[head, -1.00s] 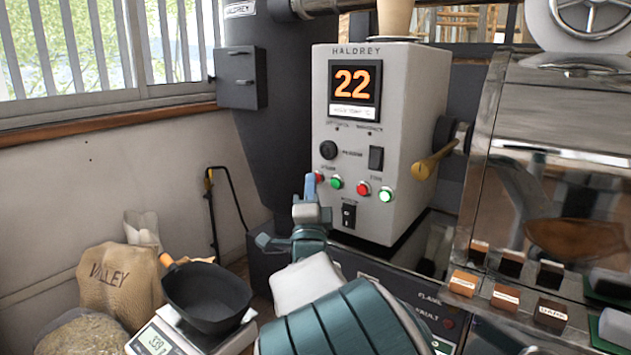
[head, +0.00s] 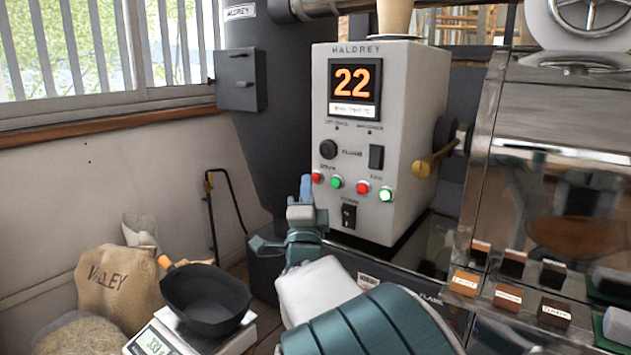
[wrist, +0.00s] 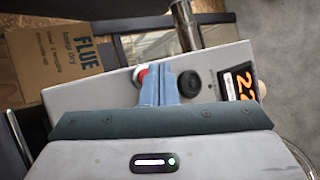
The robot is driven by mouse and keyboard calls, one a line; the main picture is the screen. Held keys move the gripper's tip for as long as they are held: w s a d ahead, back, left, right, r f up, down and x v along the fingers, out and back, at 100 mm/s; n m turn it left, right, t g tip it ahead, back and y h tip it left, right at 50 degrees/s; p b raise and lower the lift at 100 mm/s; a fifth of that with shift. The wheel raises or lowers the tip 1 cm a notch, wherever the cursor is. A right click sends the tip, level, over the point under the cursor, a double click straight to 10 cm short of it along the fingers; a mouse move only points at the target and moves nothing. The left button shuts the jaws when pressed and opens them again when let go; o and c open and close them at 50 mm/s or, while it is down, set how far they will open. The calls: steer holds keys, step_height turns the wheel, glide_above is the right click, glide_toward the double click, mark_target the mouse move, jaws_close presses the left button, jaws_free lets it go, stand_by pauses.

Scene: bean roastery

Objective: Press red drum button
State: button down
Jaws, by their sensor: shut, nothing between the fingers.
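The red drum button (head: 316,177) is the leftmost in the row of small buttons on the pale roaster control box (head: 350,130). My gripper (head: 306,187) is shut and empty, its blue fingertips pointing up just left of and below the red button in the head view. In the wrist view the closed blue fingers (wrist: 160,83) cover part of the red button with its white ring (wrist: 142,73). I cannot tell whether the fingertips touch the button.
A green button (head: 336,182) sits right beside the red one. Further right are another red button (head: 363,188) and a lit green one (head: 387,194). A black knob (head: 328,149) is above, a rocker switch (head: 349,216) below. A scale (head: 160,340) bears a black pan (head: 205,300).

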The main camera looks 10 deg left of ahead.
steer(key=shift+s, duration=0.15)
steer(key=s, duration=0.1)
steer(key=s+a+b, duration=0.1)
steer(key=s, duration=0.1)
steer(key=s+a+b, duration=0.1)
steer(key=shift+s, duration=0.2)
steer(key=shift+d, duration=0.15)
stand_by(0.5)
